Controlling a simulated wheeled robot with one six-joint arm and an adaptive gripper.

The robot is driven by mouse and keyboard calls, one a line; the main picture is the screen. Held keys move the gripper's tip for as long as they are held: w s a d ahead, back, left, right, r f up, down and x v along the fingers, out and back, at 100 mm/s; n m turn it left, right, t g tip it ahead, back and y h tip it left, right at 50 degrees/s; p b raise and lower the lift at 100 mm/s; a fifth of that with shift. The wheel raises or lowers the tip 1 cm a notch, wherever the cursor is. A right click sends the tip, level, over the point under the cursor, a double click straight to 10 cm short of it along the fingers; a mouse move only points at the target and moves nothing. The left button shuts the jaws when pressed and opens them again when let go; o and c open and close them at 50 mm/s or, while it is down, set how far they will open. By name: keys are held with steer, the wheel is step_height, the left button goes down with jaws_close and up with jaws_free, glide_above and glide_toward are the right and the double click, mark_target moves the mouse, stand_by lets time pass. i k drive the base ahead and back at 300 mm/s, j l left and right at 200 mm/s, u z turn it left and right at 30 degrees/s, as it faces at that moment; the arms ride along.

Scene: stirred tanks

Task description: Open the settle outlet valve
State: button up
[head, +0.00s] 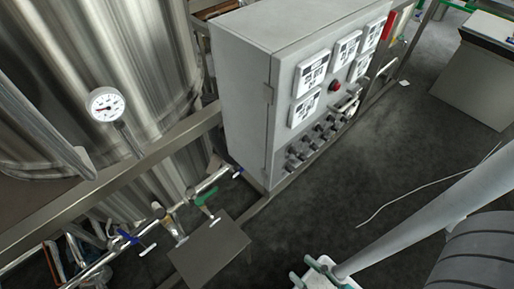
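A horizontal pipe with several small hand valves runs along the lower left, in front of the steel tanks. One valve has a green handle (206,198), one has a blue handle (127,238), and a pale tan-topped fitting (159,211) sits between them. I can read no label, so I cannot tell which one is the settle outlet valve, nor whether any is open or shut. My gripper is not in view. A pale tube at the lower right looks like part of my arm; it is well apart from the valves.
A grey control cabinet (240,92) with displays and knobs stands right of the pipe. A flat grey plate (210,253) lies below the valves. A dial gauge (105,104) sits before the steel tank (100,60). Dark floor (400,165) is open at right, with a thin pale cable (405,195).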

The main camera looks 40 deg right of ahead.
mark_target(134, 241)
steer(key=k+l, duration=0.1)
steer(key=l, duration=0.45)
steer(key=k+l, duration=0.1)
steer(key=l, duration=0.45)
steer(key=k+l, duration=0.15)
steer(key=k, duration=0.2)
steer(key=k+l, duration=0.2)
steer(key=k, duration=0.15)
steer(key=i+j+u, duration=0.85)
steer(key=i, duration=0.35)
steer(key=i+j+u, duration=0.1)
steer(key=i+u, duration=0.2)
steer(key=i, duration=0.1)
